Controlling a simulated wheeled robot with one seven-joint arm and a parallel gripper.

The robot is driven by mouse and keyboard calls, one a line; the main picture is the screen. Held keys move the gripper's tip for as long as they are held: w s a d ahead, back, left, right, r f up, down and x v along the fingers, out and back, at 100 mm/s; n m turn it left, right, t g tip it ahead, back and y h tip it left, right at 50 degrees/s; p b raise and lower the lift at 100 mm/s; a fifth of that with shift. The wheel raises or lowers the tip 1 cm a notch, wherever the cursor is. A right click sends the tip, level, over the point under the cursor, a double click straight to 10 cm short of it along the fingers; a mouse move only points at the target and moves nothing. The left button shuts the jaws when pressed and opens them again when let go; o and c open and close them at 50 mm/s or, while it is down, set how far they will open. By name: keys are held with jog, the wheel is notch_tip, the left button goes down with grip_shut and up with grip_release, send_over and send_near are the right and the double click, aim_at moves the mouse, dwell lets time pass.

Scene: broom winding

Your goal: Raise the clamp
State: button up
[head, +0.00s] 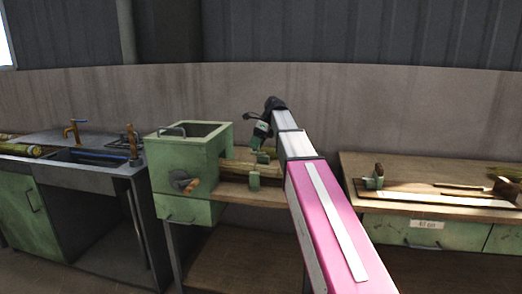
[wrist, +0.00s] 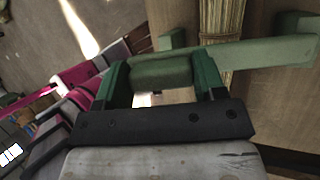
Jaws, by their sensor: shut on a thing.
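The green clamp shows in the wrist view as a pale green bar (wrist: 262,52) lying crosswise over a straw bundle (wrist: 220,20). A green grip block at its left end sits between the two dark green fingers of my gripper (wrist: 162,72), which is shut on it. In the head view my gripper (head: 261,134) is at the far end of my arm, above the bench right of the green box. The contact there is too small to make out, and my arm covers part of the bench.
A sink unit (head: 95,172) is further left. A wooden bench (head: 400,201) with another green fixture (head: 374,179) is at right. A wall (head: 400,110) runs close behind.

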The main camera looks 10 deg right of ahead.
jog(key=shift+w+r, duration=0.2)
jog(key=shift+r, duration=0.1)
jog(key=o, duration=1.3)
jog(key=shift+w, duration=0.1)
